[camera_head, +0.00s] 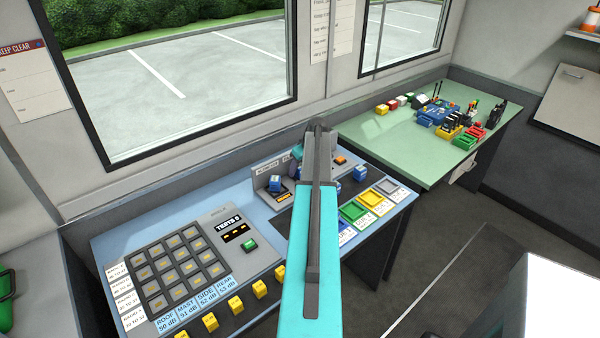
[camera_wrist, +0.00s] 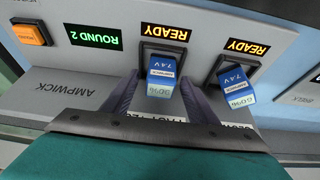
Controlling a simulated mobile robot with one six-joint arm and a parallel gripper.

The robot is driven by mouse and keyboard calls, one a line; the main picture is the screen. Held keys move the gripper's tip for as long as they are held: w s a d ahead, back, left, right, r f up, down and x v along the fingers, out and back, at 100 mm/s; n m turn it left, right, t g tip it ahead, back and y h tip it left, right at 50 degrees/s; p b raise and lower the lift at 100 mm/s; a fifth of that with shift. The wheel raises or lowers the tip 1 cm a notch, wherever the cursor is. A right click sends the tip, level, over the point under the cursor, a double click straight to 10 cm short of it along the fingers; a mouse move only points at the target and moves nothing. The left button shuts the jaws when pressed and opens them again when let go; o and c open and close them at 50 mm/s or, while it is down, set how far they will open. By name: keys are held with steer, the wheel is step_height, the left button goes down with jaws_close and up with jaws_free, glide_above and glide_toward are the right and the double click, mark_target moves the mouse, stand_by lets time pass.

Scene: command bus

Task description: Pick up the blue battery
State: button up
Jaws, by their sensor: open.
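In the wrist view, a blue battery (camera_wrist: 160,78) with a pale end and a "7.4V" label sits in a dark slot under a lit "READY" sign. My gripper (camera_wrist: 161,84) is open, with one finger on each side of this battery; I cannot tell whether either finger touches it. A second blue battery (camera_wrist: 236,84) sits tilted in the slot to the right, outside the fingers. In the head view, one blue battery (camera_head: 275,183) shows left of my arm and a blue block (camera_head: 360,173) shows right of it. My arm hides the gripper's fingertips there.
The charger panel has an orange button (camera_wrist: 32,34) and a green "ROUND 2" display (camera_wrist: 95,41). In the head view, a keypad console (camera_head: 175,265) fills the bench's left side. Coloured trays (camera_head: 354,210) lie right of my arm. A green table (camera_head: 400,140) with small items stands beyond.

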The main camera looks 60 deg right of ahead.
mark_target(300, 165)
steer(key=c, duration=1.2)
steer(key=shift+r, duration=0.2)
steer(key=shift+c, duration=0.2)
steer(key=shift+r+b, duration=1.55)
steer(key=shift+r, duration=3.3)
